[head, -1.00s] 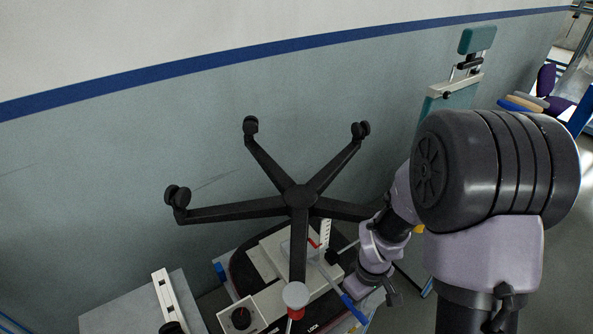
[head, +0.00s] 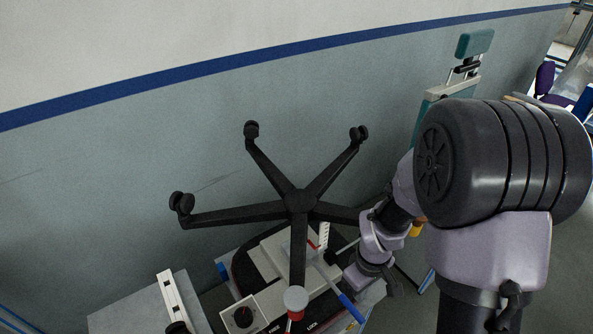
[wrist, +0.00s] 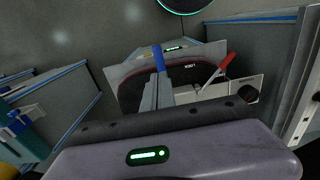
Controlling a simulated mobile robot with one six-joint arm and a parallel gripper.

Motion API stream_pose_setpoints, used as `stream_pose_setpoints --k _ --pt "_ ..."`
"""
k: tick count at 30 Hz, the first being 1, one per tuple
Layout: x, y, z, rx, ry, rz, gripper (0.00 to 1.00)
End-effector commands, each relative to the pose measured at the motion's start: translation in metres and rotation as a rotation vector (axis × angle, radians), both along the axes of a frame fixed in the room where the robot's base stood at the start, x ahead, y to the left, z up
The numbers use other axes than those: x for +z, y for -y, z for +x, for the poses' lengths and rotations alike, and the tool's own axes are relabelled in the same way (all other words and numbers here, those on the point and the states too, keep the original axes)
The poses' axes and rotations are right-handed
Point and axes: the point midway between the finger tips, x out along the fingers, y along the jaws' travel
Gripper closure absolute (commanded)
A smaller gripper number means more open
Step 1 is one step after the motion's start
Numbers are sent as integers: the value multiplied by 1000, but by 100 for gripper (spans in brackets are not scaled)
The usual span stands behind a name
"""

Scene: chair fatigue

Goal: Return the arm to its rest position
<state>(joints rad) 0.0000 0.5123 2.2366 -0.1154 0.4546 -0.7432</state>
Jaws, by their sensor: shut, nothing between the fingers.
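My arm reaches in from the right in the head view, its wrist low and just right of the upturned black five-legged chair base (head: 300,201). My gripper (wrist: 157,82) is shut and empty in the wrist view. Its grey fingers lie in front of a blue-handled lever, and I cannot tell the gap between them. The blue handle (head: 350,305) is near the arm's end in the head view. The fingertips are not clear in the head view.
The test machine (head: 268,308) stands under the chair base, with a red lever (wrist: 231,60) beside the blue one. A grey table (head: 130,318) is at lower left. A teal-padded stand (head: 474,44) is behind my arm. The wall fills the back.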

Motion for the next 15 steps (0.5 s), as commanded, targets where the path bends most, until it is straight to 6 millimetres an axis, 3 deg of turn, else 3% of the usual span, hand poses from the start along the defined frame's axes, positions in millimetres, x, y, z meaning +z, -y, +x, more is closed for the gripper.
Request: stream_pose_setpoints --k 5,7,11,12,15 --pt "5 0 1 -13 9 1 100" --pt "30 -1 2 -79 46 8 100" --pt "120 -8 -13 -353 179 70 100" --pt "148 -12 -25 -452 220 105 100" --pt "200 -21 -61 -673 302 207 100"
